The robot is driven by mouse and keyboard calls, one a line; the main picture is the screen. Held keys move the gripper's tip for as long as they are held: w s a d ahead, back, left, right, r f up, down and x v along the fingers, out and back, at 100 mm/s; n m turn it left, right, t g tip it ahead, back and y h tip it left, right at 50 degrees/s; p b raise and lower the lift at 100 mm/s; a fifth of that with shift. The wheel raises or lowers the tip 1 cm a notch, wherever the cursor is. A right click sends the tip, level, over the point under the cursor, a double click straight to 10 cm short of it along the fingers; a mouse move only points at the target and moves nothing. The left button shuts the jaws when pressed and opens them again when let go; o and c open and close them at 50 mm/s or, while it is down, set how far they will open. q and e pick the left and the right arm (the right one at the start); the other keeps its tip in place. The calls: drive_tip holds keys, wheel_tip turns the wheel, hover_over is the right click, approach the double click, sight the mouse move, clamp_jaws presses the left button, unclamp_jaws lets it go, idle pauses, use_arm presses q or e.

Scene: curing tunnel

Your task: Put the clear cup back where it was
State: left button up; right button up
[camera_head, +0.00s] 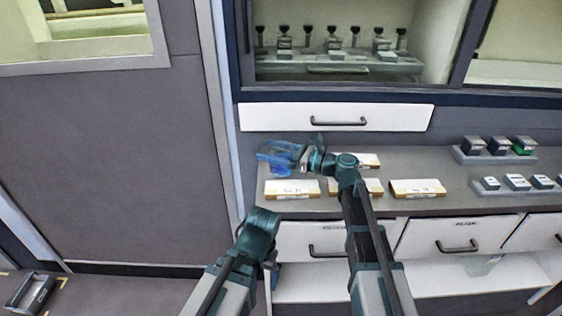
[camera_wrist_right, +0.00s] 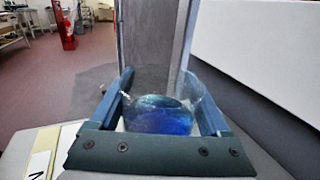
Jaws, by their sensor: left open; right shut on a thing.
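The clear cup (camera_wrist_right: 160,100) is see-through and sits between the blue fingers of my right gripper (camera_wrist_right: 165,88). Blue shows through its lower part in the right wrist view. In the head view my right gripper (camera_head: 278,155) is shut on the cup, over the left end of the grey counter (camera_head: 450,203); the cup is hard to make out there. I cannot tell whether the cup touches the counter. My left gripper (camera_head: 275,276) is open, low in front of the drawers and pointing down; its fingers are mostly hidden by my arm.
Labelled boxes (camera_head: 292,189) (camera_head: 417,188) lie along the counter, one partly behind my right arm. Racks of small dark-topped blocks (camera_head: 498,146) stand at the right. A white drawer (camera_head: 335,117) is above the counter. A clear container (camera_head: 482,265) is on the lower shelf.

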drive_tip(key=shift+r+p, duration=0.25)
drive_tip(key=shift+p, duration=0.05)
wheel_tip(320, 180, up, 3)
drive_tip(key=p, duration=0.3)
drive_tip(key=shift+s+r, duration=0.15)
drive_tip(key=shift+s, duration=0.05)
drive_tip(key=s+d+r+p, duration=0.1)
drive_tip(key=s+d, duration=0.2)
drive_tip(key=s, duration=1.2)
drive_tip(key=shift+s+d, duration=0.15)
drive_tip(key=shift+r+p, duration=0.2)
drive_tip(key=shift+p, duration=0.1)
